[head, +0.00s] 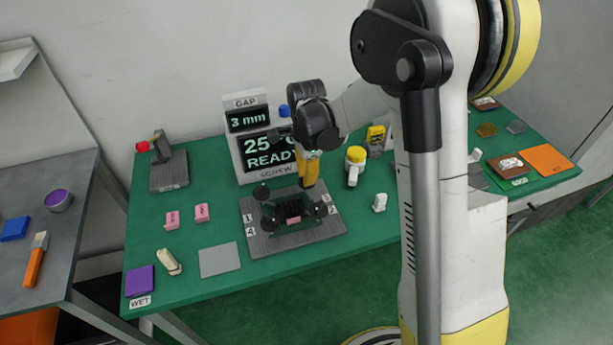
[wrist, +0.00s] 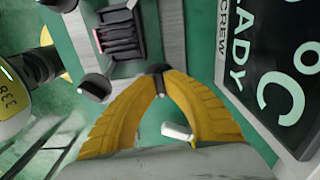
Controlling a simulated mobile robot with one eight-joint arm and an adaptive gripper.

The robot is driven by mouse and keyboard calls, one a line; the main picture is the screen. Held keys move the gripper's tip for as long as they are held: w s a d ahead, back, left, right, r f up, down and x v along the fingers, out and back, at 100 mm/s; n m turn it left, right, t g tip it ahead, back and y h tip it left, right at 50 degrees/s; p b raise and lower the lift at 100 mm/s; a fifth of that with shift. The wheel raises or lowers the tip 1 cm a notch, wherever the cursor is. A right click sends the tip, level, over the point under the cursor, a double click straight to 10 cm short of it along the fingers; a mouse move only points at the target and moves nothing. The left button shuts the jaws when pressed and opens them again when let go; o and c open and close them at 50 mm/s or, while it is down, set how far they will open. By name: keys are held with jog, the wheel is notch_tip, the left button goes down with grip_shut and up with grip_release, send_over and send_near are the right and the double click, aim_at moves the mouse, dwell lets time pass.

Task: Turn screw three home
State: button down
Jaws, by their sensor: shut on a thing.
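The grey fixture plate (head: 262,246) lies on the green table, with a dark ribbed block (head: 290,208) in its middle. Black round screw knobs show at its back left (head: 262,192), front left (head: 270,224) and front right (head: 320,210). Number labels sit at the plate's sides; the right-hand ones are too small to read surely. My gripper (head: 308,184) points down at the plate's back right corner. In the wrist view its yellow fingertips (wrist: 157,82) are shut on a dark knob (wrist: 157,69), mostly hidden; I cannot read its number.
A display (head: 264,150) behind the plate reads 25 degrees and READY, with a 3 mm gap sign (head: 247,120) above. A yellow-topped bottle (head: 355,165) stands right of my gripper. Pink blocks (head: 202,212) and a grey pad (head: 220,260) lie left of the plate.

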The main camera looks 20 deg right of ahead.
jog(key=m, duration=0.4)
jog(key=shift+m, duration=0.3)
jog(key=m, duration=0.4)
jog(key=shift+m, duration=0.4)
jog(key=c, duration=1.5)
grip_release()
notch_tip(320, 180, up, 12)
